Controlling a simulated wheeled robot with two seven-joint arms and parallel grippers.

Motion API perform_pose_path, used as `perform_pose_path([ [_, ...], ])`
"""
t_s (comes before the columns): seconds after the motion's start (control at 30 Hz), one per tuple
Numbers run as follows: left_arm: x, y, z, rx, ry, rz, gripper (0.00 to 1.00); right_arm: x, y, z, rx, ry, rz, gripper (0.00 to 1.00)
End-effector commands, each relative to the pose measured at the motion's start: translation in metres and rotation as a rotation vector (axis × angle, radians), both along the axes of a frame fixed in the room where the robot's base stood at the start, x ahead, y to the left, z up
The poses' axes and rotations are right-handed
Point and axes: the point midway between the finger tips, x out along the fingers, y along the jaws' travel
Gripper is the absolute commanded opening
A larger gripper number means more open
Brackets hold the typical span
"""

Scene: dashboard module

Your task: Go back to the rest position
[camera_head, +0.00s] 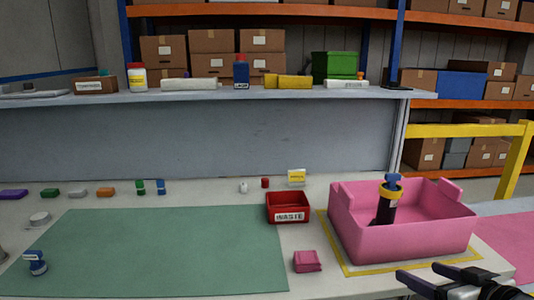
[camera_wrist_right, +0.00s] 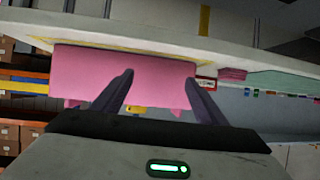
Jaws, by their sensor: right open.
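My right gripper (camera_head: 424,273) is at the bottom right of the head view, in front of the pink bin (camera_head: 400,242). Its dark fingers are apart with nothing between them. In the right wrist view the open fingers (camera_wrist_right: 159,78) point toward the pink bin (camera_wrist_right: 90,72), and the scene there looks upside down. A black tool with a yellow band and blue top (camera_head: 387,203) stands, slightly tilted, in the bin. My left gripper is not in view.
A red waste box (camera_head: 288,216) and a pink block (camera_head: 307,261) stand left of the bin. A green mat (camera_head: 150,250) covers the left of the table, with a blue-and-white item (camera_head: 36,262) on it. A shelf (camera_head: 210,97) runs behind.

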Motion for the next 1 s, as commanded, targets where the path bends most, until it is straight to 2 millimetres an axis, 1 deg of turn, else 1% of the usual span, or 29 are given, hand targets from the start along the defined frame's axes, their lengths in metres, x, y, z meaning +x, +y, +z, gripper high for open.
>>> perform_pose_path([
  [0.03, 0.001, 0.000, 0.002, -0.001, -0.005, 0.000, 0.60, -0.006, 0.006, -0.020, 0.009, 0.020, 0.002, 0.67],
  [0.07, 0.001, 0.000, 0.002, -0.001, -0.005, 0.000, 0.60, -0.010, 0.009, -0.031, 0.009, 0.028, 0.003, 0.67],
  [0.17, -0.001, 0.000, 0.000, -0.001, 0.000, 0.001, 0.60, -0.025, 0.022, -0.070, 0.011, 0.061, 0.007, 0.67],
  [0.2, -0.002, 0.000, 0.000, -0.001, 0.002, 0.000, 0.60, -0.034, 0.029, -0.089, 0.013, 0.078, 0.010, 0.67],
  [0.27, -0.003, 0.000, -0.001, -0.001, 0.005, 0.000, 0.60, -0.051, 0.042, -0.121, 0.017, 0.107, 0.012, 0.67],
  [0.3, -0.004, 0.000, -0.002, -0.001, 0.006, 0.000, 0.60, -0.066, 0.052, -0.144, 0.017, 0.130, 0.015, 0.67],
  [0.37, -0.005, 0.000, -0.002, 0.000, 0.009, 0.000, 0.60, -0.092, 0.070, -0.179, 0.018, 0.164, 0.019, 0.67],
  [0.4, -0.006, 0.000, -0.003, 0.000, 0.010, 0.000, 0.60, -0.110, 0.082, -0.199, 0.016, 0.187, 0.022, 0.67],
  [0.47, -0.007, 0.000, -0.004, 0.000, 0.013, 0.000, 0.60, -0.139, 0.101, -0.227, 0.014, 0.219, 0.026, 0.67],
  [0.5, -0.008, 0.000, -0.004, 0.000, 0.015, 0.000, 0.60, -0.158, 0.113, -0.243, 0.010, 0.240, 0.030, 0.67],
  [0.53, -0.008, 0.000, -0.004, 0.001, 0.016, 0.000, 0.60, -0.171, 0.122, -0.253, 0.010, 0.253, 0.033, 0.67],
  [0.6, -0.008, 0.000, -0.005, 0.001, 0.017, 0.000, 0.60, -0.200, 0.140, -0.271, 0.004, 0.280, 0.037, 0.67],
  [0.7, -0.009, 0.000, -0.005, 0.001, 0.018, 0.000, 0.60, -0.230, 0.161, -0.287, -0.002, 0.309, 0.044, 0.67],
  [0.73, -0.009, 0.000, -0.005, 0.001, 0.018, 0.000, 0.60, -0.237, 0.165, -0.291, -0.004, 0.315, 0.046, 0.67],
  [0.77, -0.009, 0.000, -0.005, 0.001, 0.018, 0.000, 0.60, -0.242, 0.169, -0.293, -0.006, 0.319, 0.047, 0.67],
  [1.0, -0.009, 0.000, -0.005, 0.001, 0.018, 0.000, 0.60, -0.242, 0.169, -0.293, -0.006, 0.319, 0.047, 0.67],
])
